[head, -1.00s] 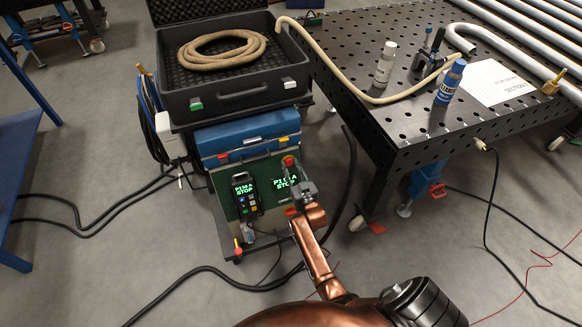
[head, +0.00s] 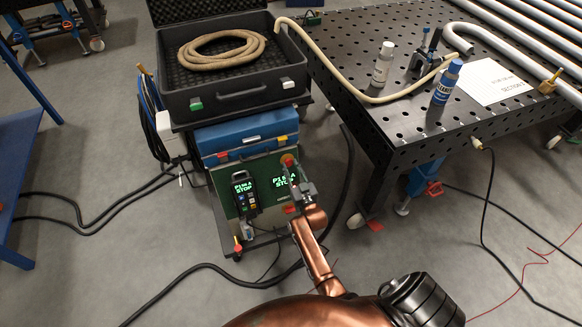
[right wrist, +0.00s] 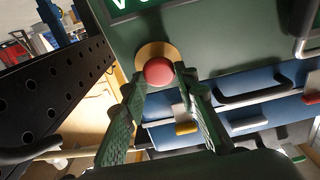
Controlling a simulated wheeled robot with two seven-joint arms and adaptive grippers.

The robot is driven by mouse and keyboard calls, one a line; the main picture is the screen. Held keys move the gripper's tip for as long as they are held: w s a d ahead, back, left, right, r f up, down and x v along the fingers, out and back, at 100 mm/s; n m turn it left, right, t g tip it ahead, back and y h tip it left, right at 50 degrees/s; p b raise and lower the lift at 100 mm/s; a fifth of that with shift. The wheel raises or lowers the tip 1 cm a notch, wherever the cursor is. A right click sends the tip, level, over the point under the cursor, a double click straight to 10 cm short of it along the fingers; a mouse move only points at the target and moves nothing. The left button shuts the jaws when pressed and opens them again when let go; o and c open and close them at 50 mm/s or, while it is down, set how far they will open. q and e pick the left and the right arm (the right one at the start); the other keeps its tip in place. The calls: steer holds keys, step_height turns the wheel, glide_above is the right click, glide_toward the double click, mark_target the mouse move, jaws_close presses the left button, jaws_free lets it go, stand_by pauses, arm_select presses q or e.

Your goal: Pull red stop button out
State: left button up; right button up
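The red stop button (head: 289,160) sits on a yellow round plate at the upper right of the green panel of the cart. In the right wrist view the red button (right wrist: 158,71) shows face-on in the upper middle. My right gripper (head: 297,180) is at the panel. In the right wrist view its two fingers (right wrist: 161,84) are apart, one on each side of the button, with their tips close to its edge. I cannot make out contact between the tips and the button. My left gripper is not in view.
The green panel (head: 262,200) carries a lit "STOP" display and a handheld unit (head: 244,192). A blue case (head: 246,136) and a black open case (head: 242,104) with a coiled hose are above. A perforated table (head: 420,120) stands close on the right. Cables lie on the floor.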

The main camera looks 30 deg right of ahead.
steer(key=o, duration=0.5)
steer(key=shift+c, duration=0.2)
steer(key=v, duration=0.7)
steer(key=shift+s, duration=0.2)
